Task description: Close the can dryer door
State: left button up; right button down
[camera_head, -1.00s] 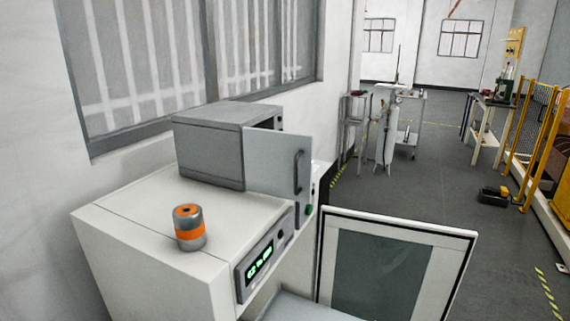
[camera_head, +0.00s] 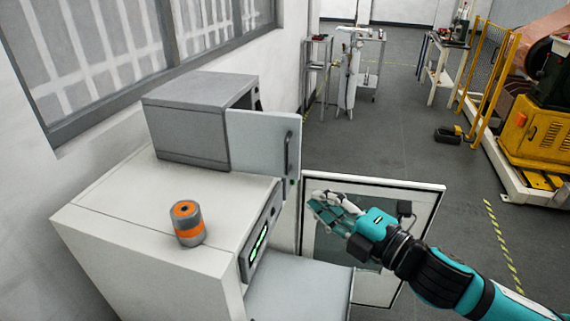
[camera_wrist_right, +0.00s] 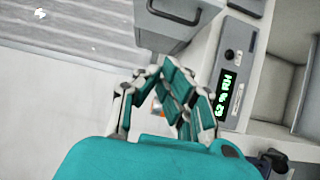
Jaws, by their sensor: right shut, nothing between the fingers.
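A white cabinet (camera_head: 140,240), which looks like the dryer, stands at the left with a lit green display on its front. A white-framed door with a dark window (camera_head: 372,285) stands open at its right side. A grey box (camera_head: 190,125) sits on top, and its plain door with a dark handle (camera_head: 262,148) is also open. I cannot tell for sure which door is the dryer's. My right gripper (camera_head: 318,204) is shut and empty, in front of the windowed door in the head view; contact cannot be judged. It also shows in the right wrist view (camera_wrist_right: 158,76). My left gripper is not in view.
A grey can with orange bands (camera_head: 187,223) stands on the cabinet top. A grey surface (camera_head: 298,292) lies low beside the cabinet front. Open floor (camera_head: 400,140) extends behind and right of the door. Yellow guard rails (camera_head: 490,75) and machinery stand at the far right.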

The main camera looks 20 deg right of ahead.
aim_at(287, 169)
jog(key=b+x, duration=0.1)
jog(key=x, duration=0.3)
jog(key=d+b+x, duration=0.1)
jog(key=x, duration=0.3)
jog(key=b+x, duration=0.1)
jog(key=x, duration=0.2)
jog(key=shift+w+d+f, duration=0.1)
jog(key=shift+w+d, duration=0.05)
jog(key=shift+w, duration=0.6)
jog(key=shift+w+d+f, duration=0.15)
jog(key=shift+w+d, duration=0.15)
jog(key=shift+w, duration=0.25)
